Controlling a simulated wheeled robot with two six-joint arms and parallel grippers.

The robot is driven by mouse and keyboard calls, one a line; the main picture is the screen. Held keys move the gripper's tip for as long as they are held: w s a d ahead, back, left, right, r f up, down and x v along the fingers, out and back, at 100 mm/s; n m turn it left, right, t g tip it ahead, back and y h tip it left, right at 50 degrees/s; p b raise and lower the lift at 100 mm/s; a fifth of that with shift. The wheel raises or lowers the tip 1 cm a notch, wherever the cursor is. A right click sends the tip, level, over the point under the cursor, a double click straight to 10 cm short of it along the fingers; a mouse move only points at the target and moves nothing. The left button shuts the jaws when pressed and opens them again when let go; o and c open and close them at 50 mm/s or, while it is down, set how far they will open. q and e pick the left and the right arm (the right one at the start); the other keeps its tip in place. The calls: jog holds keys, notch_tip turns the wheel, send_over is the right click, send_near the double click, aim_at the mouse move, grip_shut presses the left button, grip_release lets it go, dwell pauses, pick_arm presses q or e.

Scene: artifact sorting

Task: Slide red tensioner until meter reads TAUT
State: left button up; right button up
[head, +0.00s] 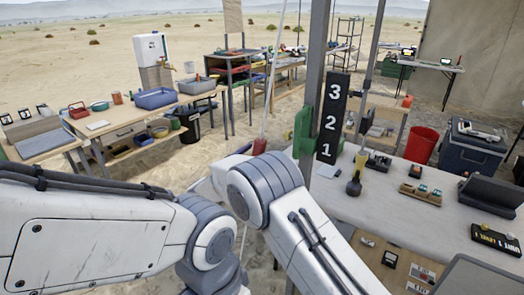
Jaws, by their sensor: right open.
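A small red piece (260,146), which looks like the tensioner, sits on a thin pale line (273,90) that runs down beside the grey pole (316,70). The line continues below behind my arms. My right arm reaches up from the bottom right, and its joint is just below the red piece in the picture. My right gripper is open but mostly hidden by this joint; I cannot tell whether it touches the red piece. My left arm crosses the lower left, with its gripper out of sight. I cannot make out a TAUT reading.
A green bracket (303,133) and a black board numbered 3, 2, 1 (333,118) are by the pole. A white-topped table (450,205) with small items and a dark case stands at right. Workbenches with trays stand at left. Open sand lies between.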

aim_at(256, 152)
jog(key=v, duration=0.5)
jog(key=shift+b, duration=0.35)
jog(key=shift+s+a, duration=0.1)
jog(key=shift+s, duration=0.1)
